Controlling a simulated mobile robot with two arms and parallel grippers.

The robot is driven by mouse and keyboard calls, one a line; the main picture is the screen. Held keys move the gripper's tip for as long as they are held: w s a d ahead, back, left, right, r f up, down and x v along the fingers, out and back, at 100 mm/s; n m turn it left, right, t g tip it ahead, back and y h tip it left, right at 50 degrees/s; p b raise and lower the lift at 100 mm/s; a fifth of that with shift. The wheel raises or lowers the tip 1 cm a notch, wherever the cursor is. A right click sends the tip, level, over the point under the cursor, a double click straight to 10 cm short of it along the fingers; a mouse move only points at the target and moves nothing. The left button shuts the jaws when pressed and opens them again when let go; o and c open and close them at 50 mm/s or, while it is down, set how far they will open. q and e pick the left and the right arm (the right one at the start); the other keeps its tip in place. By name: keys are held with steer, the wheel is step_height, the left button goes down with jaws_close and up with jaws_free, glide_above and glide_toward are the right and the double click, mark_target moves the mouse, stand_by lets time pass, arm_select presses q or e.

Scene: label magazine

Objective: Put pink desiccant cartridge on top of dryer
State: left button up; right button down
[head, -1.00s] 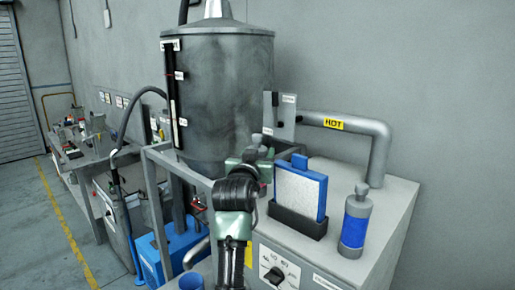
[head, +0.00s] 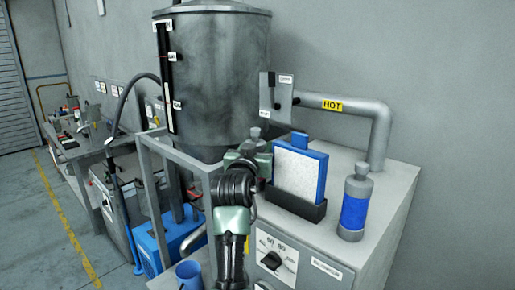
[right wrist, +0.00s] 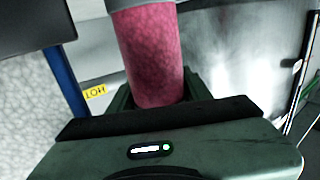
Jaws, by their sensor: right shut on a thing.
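The pink desiccant cartridge (right wrist: 150,55) fills the upper middle of the right wrist view, a pink granular cylinder. My right gripper (head: 248,158) is shut on it. In the head view the gripper hides most of the cartridge; only its grey cap (head: 256,135) shows above. The dryer (head: 388,195) is the grey cabinet at the right with a dial on its front. My gripper is near the left side of its top, left of the filter. I cannot tell whether the cartridge touches the top. My left gripper is not in view.
On the dryer top stand a blue-framed white filter (head: 300,172) in a black holder and a blue cartridge (head: 354,212). A pipe (head: 380,135) marked HOT rises at the back. A metal hopper (head: 215,75) stands behind. The top's right front is clear.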

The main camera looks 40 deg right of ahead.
steer(key=shift+f, duration=0.35)
steer(key=c, duration=0.8)
jaws_free()
steer(key=shift+o, duration=1.1)
steer(key=shift+w+a, duration=0.1)
steer(key=shift+a, duration=0.05)
steer(key=shift+f, duration=0.1)
